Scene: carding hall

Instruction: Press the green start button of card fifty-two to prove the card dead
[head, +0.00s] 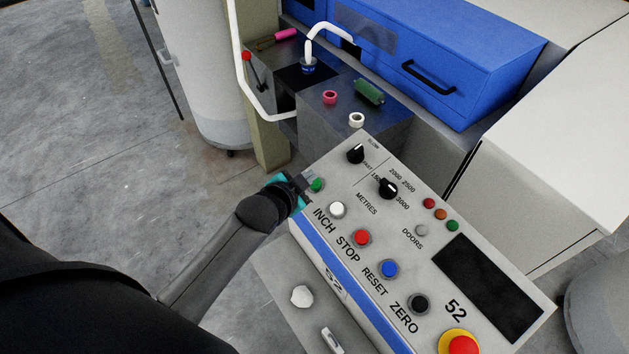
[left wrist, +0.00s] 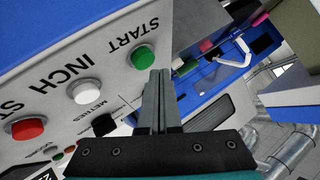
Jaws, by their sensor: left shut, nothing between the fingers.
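The sloping grey control panel (head: 400,255) marked 52 fills the lower right of the head view. The green button (head: 317,185) sits at its left end; in the left wrist view the green button (left wrist: 143,57) is labelled START. My left gripper (head: 302,184) is shut and empty, its fingertips right beside the green button. In the left wrist view the closed fingertips (left wrist: 159,73) overlap the button's lower right edge. I cannot tell whether they touch it. My right gripper is not in view.
White INCH (head: 337,209), red STOP (head: 362,237), blue RESET (head: 389,269) and black ZERO (head: 418,303) buttons follow along the panel. A red and yellow emergency stop (head: 459,343) is at its lower corner. A bent white pipe (head: 242,75) stands behind. Open floor lies left.

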